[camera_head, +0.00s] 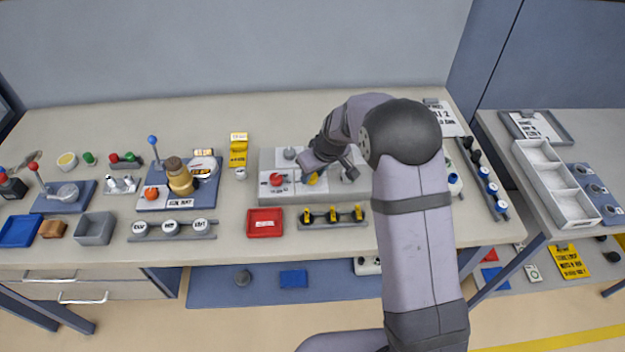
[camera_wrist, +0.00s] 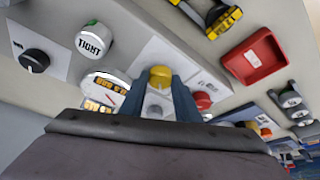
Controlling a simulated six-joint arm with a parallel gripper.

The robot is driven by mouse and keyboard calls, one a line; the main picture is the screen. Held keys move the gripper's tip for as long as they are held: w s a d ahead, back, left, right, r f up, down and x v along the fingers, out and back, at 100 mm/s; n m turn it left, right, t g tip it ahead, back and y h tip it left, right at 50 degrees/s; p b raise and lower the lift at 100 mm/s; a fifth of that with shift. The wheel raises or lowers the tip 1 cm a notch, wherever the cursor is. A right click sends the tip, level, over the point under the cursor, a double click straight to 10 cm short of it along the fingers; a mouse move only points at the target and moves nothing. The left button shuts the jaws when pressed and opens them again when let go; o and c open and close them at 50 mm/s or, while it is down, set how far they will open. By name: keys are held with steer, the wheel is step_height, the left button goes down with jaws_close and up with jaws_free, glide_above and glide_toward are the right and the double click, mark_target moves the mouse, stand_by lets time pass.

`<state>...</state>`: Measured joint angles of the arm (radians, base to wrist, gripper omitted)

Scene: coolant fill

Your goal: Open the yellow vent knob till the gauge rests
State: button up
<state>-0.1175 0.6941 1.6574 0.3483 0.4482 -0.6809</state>
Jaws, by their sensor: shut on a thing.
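The yellow vent knob (camera_head: 313,179) is on the grey panel in the middle of the bench. My gripper (camera_head: 315,171) reaches down onto it and partly hides it in the head view. In the wrist view the yellow knob (camera_wrist: 160,75) sits between the two dark blue fingers of my gripper (camera_wrist: 161,90), which is shut on it. A round white gauge (camera_wrist: 104,88) with lit yellow markings lies beside the knob in the wrist view, left of it.
A red knob (camera_head: 277,180) is on the same panel, left of the yellow one. A red tray (camera_head: 265,223) and a rail of yellow clips (camera_head: 333,216) lie in front. A white TIGHT cap (camera_wrist: 94,39) and black knob (camera_wrist: 35,61) show in the wrist view. My arm covers the panel's right part.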

steer(key=n+b, duration=0.1)
steer(key=b, duration=0.2)
steer(key=shift+w+d+f+n+y, duration=0.1)
steer(key=shift+w+f+n+y, duration=0.05)
steer(key=shift+f+n+y, duration=0.2)
steer(key=n+b, duration=0.2)
steer(key=shift+g+y+b, duration=0.25)
steer(key=shift+g+b, duration=0.05)
steer(key=shift+g, duration=0.1)
steer(key=shift+d+r+n+g+y+b, duration=0.1)
steer(key=shift+r+n+g+y+b, duration=0.1)
steer(key=shift+n+b, duration=0.35)
steer(key=shift+r+n+g+y+b, duration=0.1)
steer(key=shift+n+g+b, duration=0.15)
steer(key=shift+n, duration=0.45)
steer(key=shift+w+r+n+g+b, duration=0.1)
steer(key=shift+n+g+b, duration=0.35)
steer(key=shift+n, duration=1.05)
steer(key=o, duration=1)
steer(key=shift+o, duration=0.2)
